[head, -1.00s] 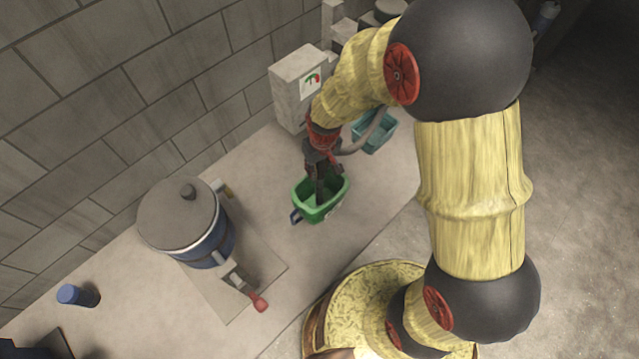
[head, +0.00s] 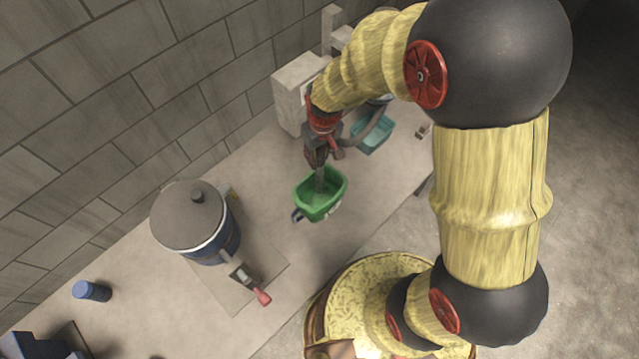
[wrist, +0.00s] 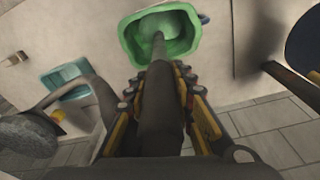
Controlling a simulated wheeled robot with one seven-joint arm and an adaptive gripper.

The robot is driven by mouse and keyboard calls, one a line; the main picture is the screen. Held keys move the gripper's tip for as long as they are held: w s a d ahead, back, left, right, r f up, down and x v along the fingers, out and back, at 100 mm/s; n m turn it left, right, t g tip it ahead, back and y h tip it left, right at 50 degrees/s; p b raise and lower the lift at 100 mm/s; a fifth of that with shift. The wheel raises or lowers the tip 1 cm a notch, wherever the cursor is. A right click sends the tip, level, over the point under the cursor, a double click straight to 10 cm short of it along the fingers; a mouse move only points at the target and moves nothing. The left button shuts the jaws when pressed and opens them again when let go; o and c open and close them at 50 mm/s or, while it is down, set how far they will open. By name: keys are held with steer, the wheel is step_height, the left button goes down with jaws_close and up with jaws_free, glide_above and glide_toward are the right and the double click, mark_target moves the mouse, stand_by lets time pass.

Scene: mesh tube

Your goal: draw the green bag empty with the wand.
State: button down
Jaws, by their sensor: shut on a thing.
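The green bag (head: 335,202) is an open-topped green container on the counter, with a dark fitting at its left side. My gripper (head: 317,160) is above it, shut on the wand (head: 319,180), a grey rod pointing down. The wand's lower end is within the bag's mouth; whether it touches the bottom is unclear. In the wrist view the green bag (wrist: 128,38) is at the top centre, and the wand (wrist: 158,85) runs from between my gripper's fingers (wrist: 163,95) into it. A grey hose (head: 372,132) curves from near my gripper. The bag's contents are hard to make out.
A lidded pot (head: 190,218) with a red-tipped handle (head: 262,297) stands left of the bag. A teal container (head: 385,140) is behind it to the right, and a pale box (head: 290,95) stands by the wall. A blue cylinder (head: 90,290) is far left.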

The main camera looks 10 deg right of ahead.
steer(key=shift+r+p, duration=2.15)
steer(key=shift+r, duration=1.6)
steer(key=shift+f, duration=0.1)
